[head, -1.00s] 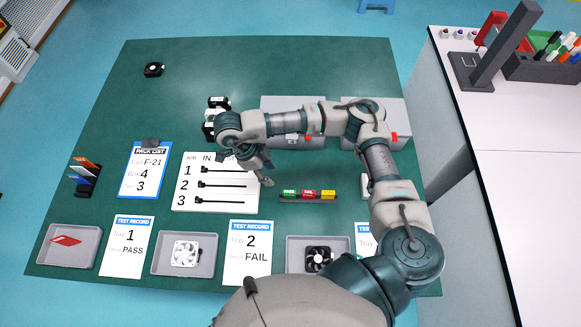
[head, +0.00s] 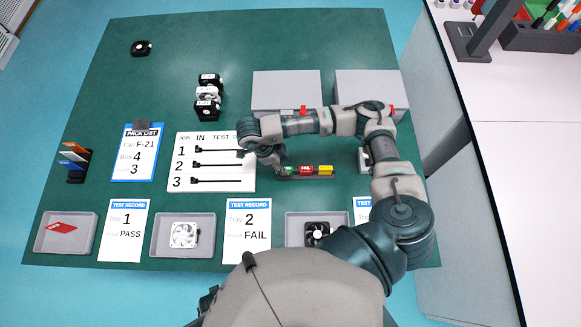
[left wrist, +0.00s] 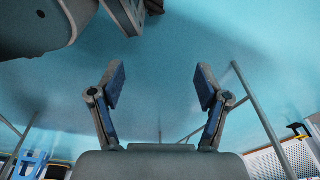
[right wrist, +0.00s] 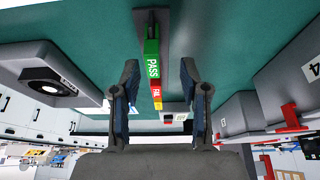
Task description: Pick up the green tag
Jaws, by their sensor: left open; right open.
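The green tag (head: 288,170), marked PASS, is at the left end of a dark holder (head: 306,176) on the mat. A red tag (head: 306,170) and a yellow tag (head: 325,169) sit beside it in a row. In the right wrist view the green tag (right wrist: 152,60) shows upright ahead, between the lines of my fingers. My right gripper (right wrist: 159,72) is open and empty. In the head view it is just left of the green tag and partly overlaps it; the gap is hard to judge. My left gripper (left wrist: 161,82) is open and empty over blue floor, away from the mat.
Two grey boxes (head: 287,90) with red latches stand behind the holder. A white sheet (head: 213,178) with black cable ties lies left of it. Grey trays with fans (head: 183,234) and test record cards line the front. Several small fans (head: 207,95) stand behind the sheet.

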